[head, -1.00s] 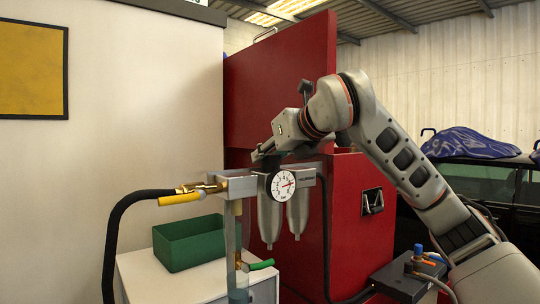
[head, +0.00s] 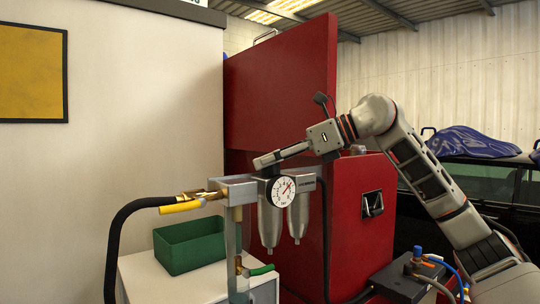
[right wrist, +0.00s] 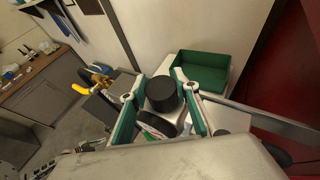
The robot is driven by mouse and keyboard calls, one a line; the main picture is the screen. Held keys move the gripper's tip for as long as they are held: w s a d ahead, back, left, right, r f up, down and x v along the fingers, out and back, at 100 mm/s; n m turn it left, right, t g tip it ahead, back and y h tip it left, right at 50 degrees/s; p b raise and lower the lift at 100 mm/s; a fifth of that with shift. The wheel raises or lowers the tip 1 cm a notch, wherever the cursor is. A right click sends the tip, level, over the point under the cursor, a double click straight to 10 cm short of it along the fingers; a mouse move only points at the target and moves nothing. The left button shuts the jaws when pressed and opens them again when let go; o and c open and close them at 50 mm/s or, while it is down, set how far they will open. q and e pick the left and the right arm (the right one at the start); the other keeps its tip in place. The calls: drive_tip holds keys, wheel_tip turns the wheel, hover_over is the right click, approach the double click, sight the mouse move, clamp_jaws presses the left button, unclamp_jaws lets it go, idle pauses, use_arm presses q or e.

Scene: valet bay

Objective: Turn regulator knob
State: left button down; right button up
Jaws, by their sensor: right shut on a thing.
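The air regulator assembly stands left of centre in the head view, with a round white gauge (head: 282,191) on its front and two grey bowls (head: 269,222) hanging below. The regulator's black knob (right wrist: 162,93) sits on top and shows in the right wrist view between the green-lined fingers. My right gripper (head: 268,162) reaches in from the right, low over the regulator top, and is shut on the knob. Its fingers cover most of the knob in the head view. My left gripper is in neither view.
A yellow valve lever (head: 181,207) and black hose stand left of the regulator. A green bin (head: 190,246) sits on the white cabinet behind. A red cabinet (head: 366,182) rises close behind and right of the regulator. A fittings box (head: 400,278) lies at lower right.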

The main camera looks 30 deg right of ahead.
drive_tip(key=shift+n+g+y, duration=0.7)
drive_tip(key=shift+n+y, duration=0.1)
drive_tip(key=n+g+y, duration=0.1)
drive_tip(key=n+g, duration=0.1)
drive_tip(key=shift+n+g+y, duration=0.3)
drive_tip(key=shift+n, duration=0.1)
drive_tip(key=shift+n+g+y, duration=0.3)
drive_tip(key=shift+n+g, duration=0.2)
drive_tip(key=shift+f, duration=0.1)
drive_tip(key=o, duration=1.1)
drive_tip(key=shift+d, duration=0.1)
drive_tip(key=v, duration=1.2)
drive_tip(key=shift+w, duration=0.1)
